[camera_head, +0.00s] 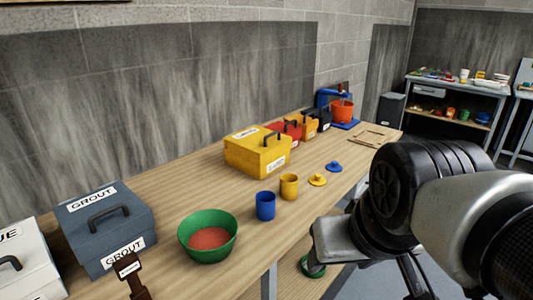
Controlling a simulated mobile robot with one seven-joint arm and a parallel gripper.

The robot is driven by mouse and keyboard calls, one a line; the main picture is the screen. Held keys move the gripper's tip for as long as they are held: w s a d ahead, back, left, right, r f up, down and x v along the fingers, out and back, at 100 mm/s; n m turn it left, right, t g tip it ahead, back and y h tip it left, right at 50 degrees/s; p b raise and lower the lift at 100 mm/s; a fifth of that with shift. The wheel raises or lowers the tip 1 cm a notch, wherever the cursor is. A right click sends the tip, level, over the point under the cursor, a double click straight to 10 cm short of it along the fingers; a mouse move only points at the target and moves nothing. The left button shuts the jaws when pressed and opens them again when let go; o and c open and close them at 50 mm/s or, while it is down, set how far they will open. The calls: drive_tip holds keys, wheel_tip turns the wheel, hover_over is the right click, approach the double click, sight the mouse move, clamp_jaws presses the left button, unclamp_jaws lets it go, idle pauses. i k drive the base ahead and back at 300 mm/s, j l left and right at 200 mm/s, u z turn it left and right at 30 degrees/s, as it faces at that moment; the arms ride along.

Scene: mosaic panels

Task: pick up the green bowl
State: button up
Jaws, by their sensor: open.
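A green bowl (207,235) stands upright on the wooden workbench (185,190), near its front edge. It holds something reddish-orange. Nothing touches the bowl. Part of my arm fills the right side of the view, to the right of the bowl and apart from it. I cannot make out my gripper's fingers in this view.
A blue cup (265,206) and a yellow cup (289,187) stand right of the bowl. A grey GROUT box (105,225) is at its left, with a brown handled tool (131,272) in front. A yellow toolbox (257,152) stands behind. Bare bench lies behind the bowl.

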sight(208, 235)
drive_tip(key=i+u, duration=0.1)
drive_tip(key=u, duration=0.35)
drive_tip(key=i+l+u, duration=0.1)
drive_tip(key=u, duration=0.35)
